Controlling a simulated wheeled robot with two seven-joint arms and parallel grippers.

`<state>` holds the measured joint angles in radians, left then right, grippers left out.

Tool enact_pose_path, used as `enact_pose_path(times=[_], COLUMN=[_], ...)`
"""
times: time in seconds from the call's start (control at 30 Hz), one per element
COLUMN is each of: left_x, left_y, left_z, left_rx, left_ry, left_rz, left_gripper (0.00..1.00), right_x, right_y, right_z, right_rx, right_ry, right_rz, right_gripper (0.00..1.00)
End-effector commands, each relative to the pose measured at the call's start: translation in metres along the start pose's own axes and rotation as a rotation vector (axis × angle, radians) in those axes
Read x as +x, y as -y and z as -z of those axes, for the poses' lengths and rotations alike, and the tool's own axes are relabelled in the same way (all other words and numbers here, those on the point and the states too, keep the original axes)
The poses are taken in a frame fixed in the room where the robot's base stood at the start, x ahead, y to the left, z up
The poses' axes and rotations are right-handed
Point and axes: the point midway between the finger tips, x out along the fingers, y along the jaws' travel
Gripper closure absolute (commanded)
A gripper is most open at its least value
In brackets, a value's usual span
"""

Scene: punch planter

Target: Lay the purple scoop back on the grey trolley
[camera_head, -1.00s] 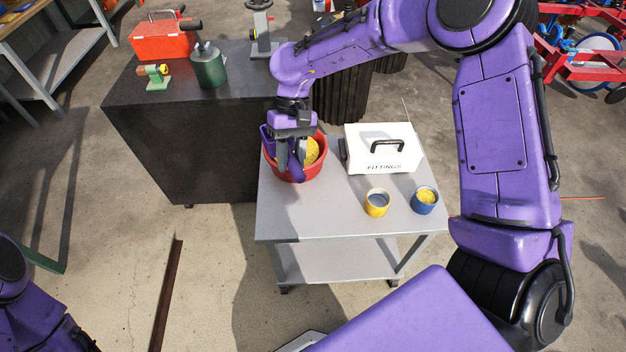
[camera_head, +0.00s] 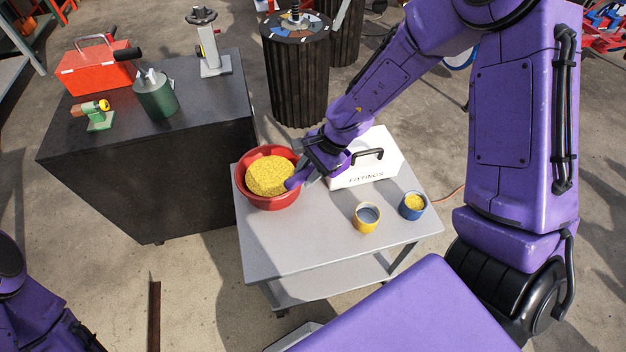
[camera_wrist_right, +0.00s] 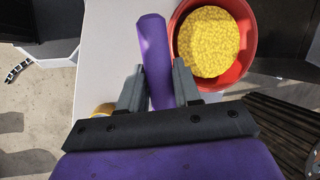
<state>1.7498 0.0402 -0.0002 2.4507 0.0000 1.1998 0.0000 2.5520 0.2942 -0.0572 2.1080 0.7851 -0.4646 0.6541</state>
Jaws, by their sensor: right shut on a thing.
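My right gripper (camera_head: 308,172) is shut on the purple scoop (camera_head: 296,180), just right of the red bowl's rim. In the right wrist view the scoop (camera_wrist_right: 153,45) stands out between the two grey fingers (camera_wrist_right: 157,86), over the grey trolley top (camera_wrist_right: 108,45) and left of the red bowl (camera_wrist_right: 251,62). I cannot tell whether the scoop touches the trolley. The grey trolley (camera_head: 290,238) also shows in the head view, with bare top in front of the bowl. My left gripper is out of view; only part of that arm shows at lower left.
The red bowl (camera_head: 268,205) holds yellow grains (camera_head: 270,175). A yellow cup (camera_head: 367,226) and a blue cup (camera_head: 411,213) with yellow contents stand at the trolley's right. A dark cabinet (camera_head: 150,190) stands at left.

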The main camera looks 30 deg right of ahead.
Motion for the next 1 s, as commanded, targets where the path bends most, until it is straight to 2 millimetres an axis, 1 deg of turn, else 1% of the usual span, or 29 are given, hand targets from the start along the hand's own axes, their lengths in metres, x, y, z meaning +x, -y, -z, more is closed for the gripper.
enact_pose_path(times=[0.03,0.1,0.13,0.3,0.4,0.77,0.87,1.0], left_x=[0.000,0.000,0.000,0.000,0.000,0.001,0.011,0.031], left_y=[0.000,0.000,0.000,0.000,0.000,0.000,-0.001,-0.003], left_z=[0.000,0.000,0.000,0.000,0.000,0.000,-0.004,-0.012], left_rx=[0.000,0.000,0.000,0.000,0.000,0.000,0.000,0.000], left_ry=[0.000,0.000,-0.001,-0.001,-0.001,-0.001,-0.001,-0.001], left_rz=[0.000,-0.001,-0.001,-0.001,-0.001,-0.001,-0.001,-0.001], left_gripper=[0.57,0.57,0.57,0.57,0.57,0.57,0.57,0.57], right_x=[0.003,0.006,0.007,0.010,0.011,0.013,0.029,0.065], right_y=[-0.017,-0.036,-0.043,-0.067,-0.075,-0.077,-0.078,-0.076], right_z=[0.007,0.016,0.018,0.025,0.028,0.029,0.020,-0.008], right_rx=[0.103,0.216,0.248,0.345,0.370,0.376,0.376,0.372], right_ry=[-0.018,-0.044,-0.054,-0.085,-0.098,-0.105,-0.103,-0.103], right_rz=[0.037,0.084,0.099,0.144,0.155,0.159,0.157,0.153], right_gripper=[1.00,1.00,1.00,1.00,1.00,1.00,1.00,1.00])
